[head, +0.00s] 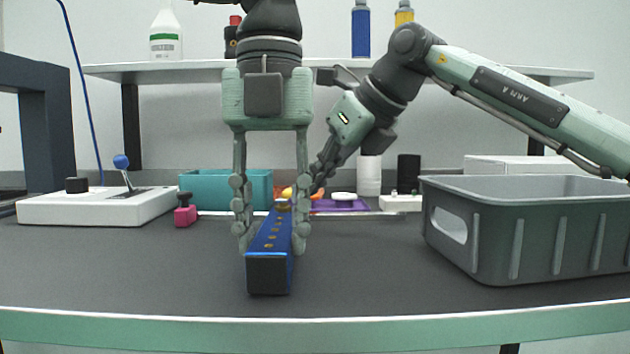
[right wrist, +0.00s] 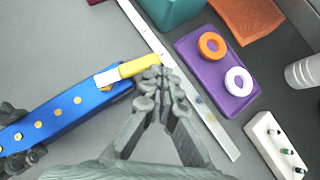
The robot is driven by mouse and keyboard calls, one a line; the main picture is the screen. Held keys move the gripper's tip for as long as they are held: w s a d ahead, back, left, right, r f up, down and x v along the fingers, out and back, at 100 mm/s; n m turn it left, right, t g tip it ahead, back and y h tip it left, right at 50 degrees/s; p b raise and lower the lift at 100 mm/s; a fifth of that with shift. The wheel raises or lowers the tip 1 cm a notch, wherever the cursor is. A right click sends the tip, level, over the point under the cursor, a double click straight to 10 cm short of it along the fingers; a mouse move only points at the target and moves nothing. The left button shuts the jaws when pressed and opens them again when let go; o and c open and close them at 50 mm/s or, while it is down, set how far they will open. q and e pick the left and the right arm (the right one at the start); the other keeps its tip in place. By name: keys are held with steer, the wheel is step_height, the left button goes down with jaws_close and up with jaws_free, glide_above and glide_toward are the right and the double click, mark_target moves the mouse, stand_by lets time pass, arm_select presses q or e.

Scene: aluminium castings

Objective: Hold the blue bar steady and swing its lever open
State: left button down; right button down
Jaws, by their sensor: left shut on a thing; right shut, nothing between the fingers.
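The blue bar (head: 270,272) lies lengthwise on the dark table, with a row of gold dots on top. It also shows in the right wrist view (right wrist: 60,118). My left gripper (head: 271,246) comes down from above and is shut on the bar, one finger on each side. The lever (right wrist: 139,65), yellow with a white part, sits at the bar's far end, slightly angled to the bar and reaching past it. My right gripper (right wrist: 162,82) is shut and empty, its fingertips beside the lever's yellow tip. I cannot tell if they touch.
A grey bin (head: 530,235) stands at the right. A white box with a blue-knobbed joystick (head: 95,205) is at the left. Behind are a teal bin (head: 225,188), a purple board with rings (right wrist: 195,60) and a white switch strip (right wrist: 268,140). The front table is clear.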

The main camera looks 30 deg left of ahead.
steer(key=shift+s+d, duration=0.35)
steer(key=shift+s, duration=0.3)
steer(key=shift+w+d, duration=0.15)
steer(key=shift+d, duration=0.15)
steer(key=d, duration=0.1)
steer(key=w+d, duration=0.1)
steer(key=shift+d, duration=0.35)
steer(key=w+d+r, duration=0.2)
steer(key=d+r, duration=0.5)
steer(key=shift+w, duration=0.35)
arm_select(q)
steer(key=c, duration=1)
jaws_free()
